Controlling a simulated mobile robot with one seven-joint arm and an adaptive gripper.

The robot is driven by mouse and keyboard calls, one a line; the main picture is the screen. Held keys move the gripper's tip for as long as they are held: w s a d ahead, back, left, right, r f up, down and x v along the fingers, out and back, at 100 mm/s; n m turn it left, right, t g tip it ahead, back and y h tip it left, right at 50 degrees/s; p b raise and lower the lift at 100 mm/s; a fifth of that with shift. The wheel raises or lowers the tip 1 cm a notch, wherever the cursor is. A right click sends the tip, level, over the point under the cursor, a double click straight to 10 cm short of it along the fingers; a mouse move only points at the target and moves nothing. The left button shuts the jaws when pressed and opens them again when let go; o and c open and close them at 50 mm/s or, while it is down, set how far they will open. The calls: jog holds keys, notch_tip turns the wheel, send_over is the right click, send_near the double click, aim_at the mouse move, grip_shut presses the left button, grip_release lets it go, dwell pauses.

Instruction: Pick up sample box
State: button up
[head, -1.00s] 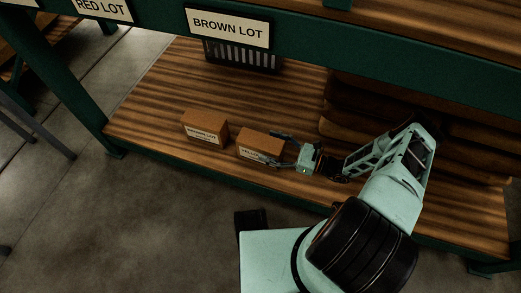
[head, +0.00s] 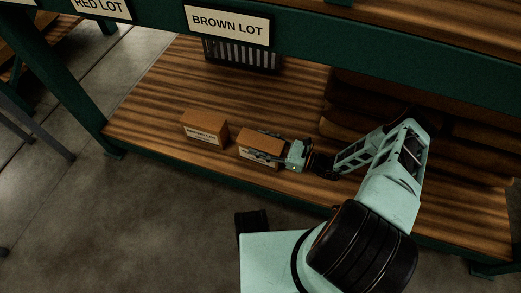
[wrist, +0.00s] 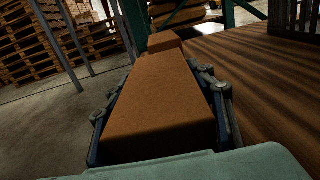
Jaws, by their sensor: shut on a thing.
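Two small brown cardboard boxes stand side by side on the low wooden shelf in the head view. The left box (head: 204,128) has a white label that seems to read BROWN LOT. In the wrist view the held box (wrist: 161,100) fills the space between my gripper's fingers (wrist: 166,105), one along each side. The left box (wrist: 163,41) shows just beyond it. The held box appears to rest on the shelf.
The wooden shelf (head: 160,100) has bare room behind the boxes. A dark slatted crate (head: 240,56) stands at the back under the BROWN LOT sign (head: 228,27). Stacked brown sacks (head: 345,125) lie to the right. Green frame posts and rails surround the shelf.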

grip_shut()
jog(key=shift+r, duration=0.1)
